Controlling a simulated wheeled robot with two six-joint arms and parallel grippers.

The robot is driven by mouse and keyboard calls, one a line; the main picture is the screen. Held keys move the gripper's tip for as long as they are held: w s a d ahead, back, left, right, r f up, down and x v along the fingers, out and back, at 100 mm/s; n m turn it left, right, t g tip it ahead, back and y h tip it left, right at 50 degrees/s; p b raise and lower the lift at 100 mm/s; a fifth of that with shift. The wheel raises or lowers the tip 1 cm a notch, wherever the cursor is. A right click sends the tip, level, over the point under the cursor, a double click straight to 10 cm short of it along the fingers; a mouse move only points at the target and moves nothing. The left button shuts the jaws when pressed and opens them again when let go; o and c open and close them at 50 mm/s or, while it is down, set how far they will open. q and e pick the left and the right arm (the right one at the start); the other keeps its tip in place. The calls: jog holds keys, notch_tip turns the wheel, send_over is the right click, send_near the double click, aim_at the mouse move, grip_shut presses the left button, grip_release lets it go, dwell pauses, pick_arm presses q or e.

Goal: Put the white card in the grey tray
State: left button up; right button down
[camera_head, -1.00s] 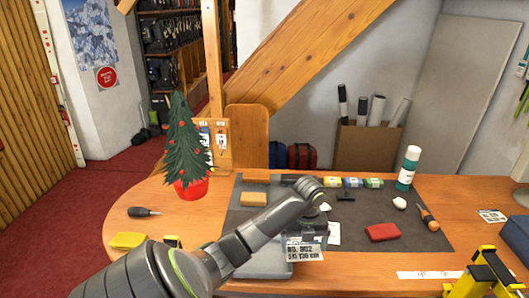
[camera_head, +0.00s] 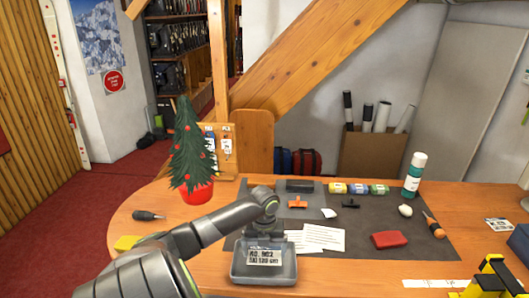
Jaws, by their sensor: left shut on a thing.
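The white card (camera_head: 263,257) with printed black text, "NO. 002" on its top line, is in my left gripper (camera_head: 263,240). The gripper is shut on the card's upper edge, and the card tilts with its print facing me. The grey tray (camera_head: 264,280) is on the bench at the front middle. The card is over the tray's inside, within its rim in this view. I cannot tell whether it touches the tray floor. My gripper covers part of the tray's far side.
White printed sheets (camera_head: 323,238) lie just right of the tray on the dark mat (camera_head: 360,222). A small tree in a red pot (camera_head: 197,192) stands at the left.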

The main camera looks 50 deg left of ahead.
aim_at(265, 255)
pick_arm(q)
notch_tip(265, 255, down, 4)
jog(key=shift+r+p, duration=0.1)
jog(key=shift+p, duration=0.45)
jog(key=shift+f, duration=0.25)
jog(key=shift+f, duration=0.2)
jog(key=o, duration=0.6)
jog(key=shift+r, duration=0.1)
